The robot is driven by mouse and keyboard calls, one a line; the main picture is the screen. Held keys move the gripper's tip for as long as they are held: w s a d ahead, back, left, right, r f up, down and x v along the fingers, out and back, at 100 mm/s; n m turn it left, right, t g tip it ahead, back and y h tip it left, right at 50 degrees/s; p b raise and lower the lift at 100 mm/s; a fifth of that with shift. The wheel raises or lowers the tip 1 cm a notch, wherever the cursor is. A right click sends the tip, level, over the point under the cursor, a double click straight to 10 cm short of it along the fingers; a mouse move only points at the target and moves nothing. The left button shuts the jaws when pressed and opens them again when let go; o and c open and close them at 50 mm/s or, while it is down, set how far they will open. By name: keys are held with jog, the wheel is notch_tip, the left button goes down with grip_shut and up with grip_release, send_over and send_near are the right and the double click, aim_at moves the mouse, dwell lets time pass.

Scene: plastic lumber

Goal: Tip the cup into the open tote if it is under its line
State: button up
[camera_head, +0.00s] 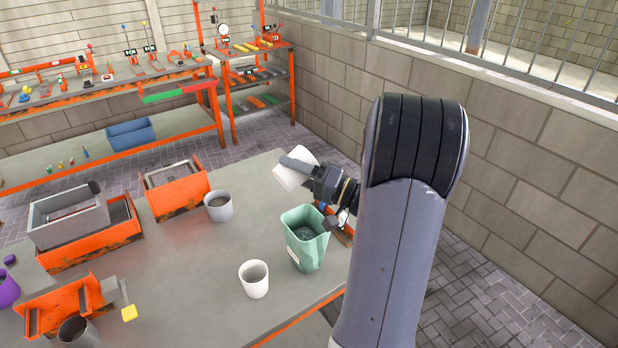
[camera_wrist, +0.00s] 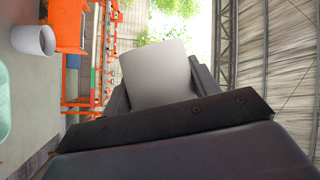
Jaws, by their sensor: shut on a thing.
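My gripper (camera_head: 308,172) is shut on a white cup (camera_head: 291,174), held above the table near its right edge. The held cup is tilted well over in the head view. It also fills the middle of the wrist view (camera_wrist: 157,75), between the two dark fingers. Its inside and any line on it are hidden. The open tote, pale green (camera_head: 306,251), stands upright on the table, below the held cup and nearer the camera. Some dark material shows inside it. A grey-white cup with dark contents (camera_head: 218,211) and a white cup (camera_head: 254,284) stand upright on the table.
Another dark-filled cup (camera_head: 76,332) stands at the front left. A block wall with railing borders the right.

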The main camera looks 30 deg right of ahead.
aim_at(283, 167)
jog(key=shift+r+n, duration=0.3)
jog(key=shift+n, duration=0.3)
jog(key=r+n+g+b, duration=0.1)
jog(key=n+g+b, duration=0.1)
jog(key=shift+a+r+n+h, duration=0.3)
jog(key=shift+r, duration=0.05)
jog(key=r+n+g+h+b, duration=0.1)
jog(key=n+b, duration=0.1)
jog(key=a+r+n+h+b, duration=0.1)
jog(key=r+n+b, duration=0.1)
jog(key=b, duration=0.1)
jog(key=shift+s+a+r+g, duration=0.15)
jog(key=shift+r+g, duration=0.15)
jog(key=shift+g, duration=0.1)
jog(key=shift+a+r+n+h+p, duration=0.15)
jog(key=shift+r+n+h+p, duration=0.25)
jog(key=shift+r+p, duration=0.55)
jog(key=p, duration=0.1)
jog(key=n+h+p, duration=0.1)
jog(key=p, duration=0.1)
jog(key=shift+a+r+g, duration=0.25)
jog(key=shift+a+g, duration=0.05)
jog(key=shift+a+r+n+h+p, duration=0.1)
jog(key=shift+a+n+h+p, duration=0.1)
jog(key=shift+n+h+p, duration=0.4)
